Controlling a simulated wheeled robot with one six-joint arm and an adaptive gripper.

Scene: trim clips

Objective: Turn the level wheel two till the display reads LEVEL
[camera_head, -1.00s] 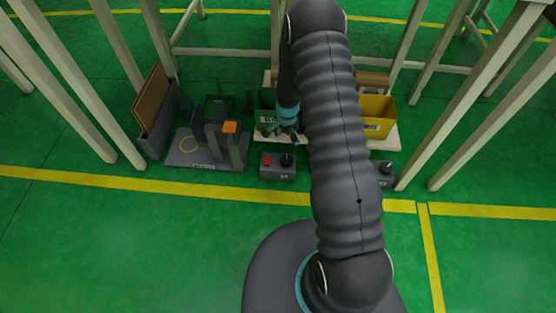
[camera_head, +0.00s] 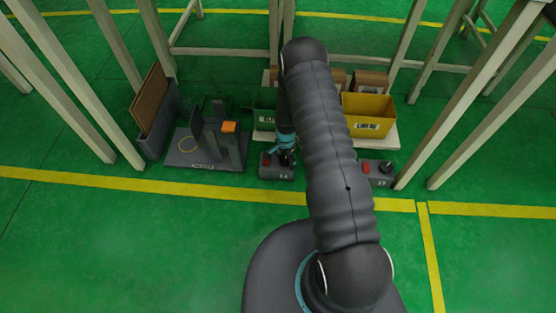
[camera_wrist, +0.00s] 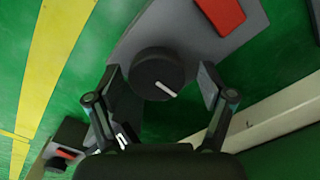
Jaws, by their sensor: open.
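A dark round wheel (camera_wrist: 150,66) with a white pointer line sits on a grey control box (camera_wrist: 150,30). The box also shows in the head view (camera_head: 270,172), partly behind my gripper (camera_head: 286,157). In the wrist view my open gripper (camera_wrist: 160,76) has one finger on each side of the wheel, with a gap visible on both sides. A red block-like part (camera_wrist: 221,12) is on the same box. A second grey box with a dark knob (camera_head: 386,166) stands to the right in the head view. I cannot make out a display reading; the box labels are too small to read.
A yellow bin (camera_head: 370,113) stands behind the second box, and a green bin (camera_head: 264,98) behind the first. A grey fixture with an orange block (camera_head: 229,127) is to the left. Pale posts (camera_head: 480,95) flank the area. The green floor in front is clear.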

